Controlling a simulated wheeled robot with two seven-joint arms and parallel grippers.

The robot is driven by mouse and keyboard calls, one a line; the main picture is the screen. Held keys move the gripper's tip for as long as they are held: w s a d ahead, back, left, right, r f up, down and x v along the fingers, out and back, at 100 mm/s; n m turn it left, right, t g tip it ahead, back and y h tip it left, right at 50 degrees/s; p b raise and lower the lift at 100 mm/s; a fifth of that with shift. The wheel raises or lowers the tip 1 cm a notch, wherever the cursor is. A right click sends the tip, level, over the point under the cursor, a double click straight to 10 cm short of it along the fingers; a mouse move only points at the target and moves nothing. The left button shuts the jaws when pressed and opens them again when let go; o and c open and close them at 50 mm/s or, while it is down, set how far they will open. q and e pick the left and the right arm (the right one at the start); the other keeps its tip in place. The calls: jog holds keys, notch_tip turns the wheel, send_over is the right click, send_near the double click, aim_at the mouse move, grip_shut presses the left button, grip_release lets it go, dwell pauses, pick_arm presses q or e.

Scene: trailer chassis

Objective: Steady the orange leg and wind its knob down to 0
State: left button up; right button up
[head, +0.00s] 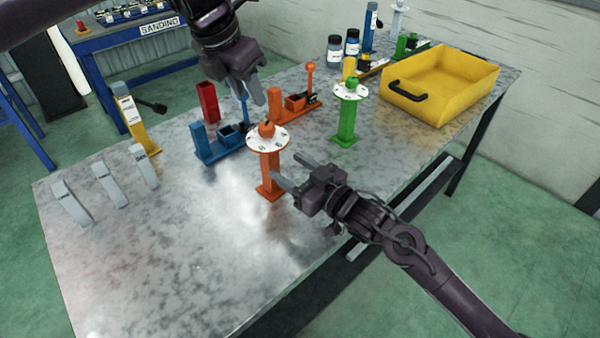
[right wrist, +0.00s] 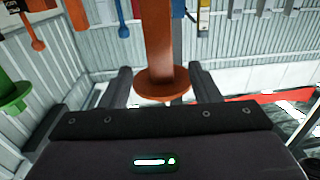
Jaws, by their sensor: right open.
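The orange leg (head: 269,172) stands upright on the metal table, with a white marked dial (head: 268,139) and an orange knob (head: 266,129) on top. My right gripper (head: 287,168) is open, its fingertips just to the right of the leg below the dial. In the right wrist view the leg (right wrist: 158,38) and its orange disc (right wrist: 166,84) appear between the two open fingers, with gaps on both sides. My left gripper (head: 252,94) points down above and slightly left of the knob, apart from it. Its finger gap is unclear. The dial reading is too small to tell.
A green leg (head: 347,125) with a similar dial stands behind to the right. Blue (head: 215,148) and orange (head: 290,106) fixtures stand behind the leg. A yellow bin (head: 455,85) is at the back right. The table's front left is clear.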

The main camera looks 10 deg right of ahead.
aim_at(274, 157)
jog(key=x, duration=0.6)
jog(key=shift+d, duration=0.1)
jog(key=shift+c, duration=0.2)
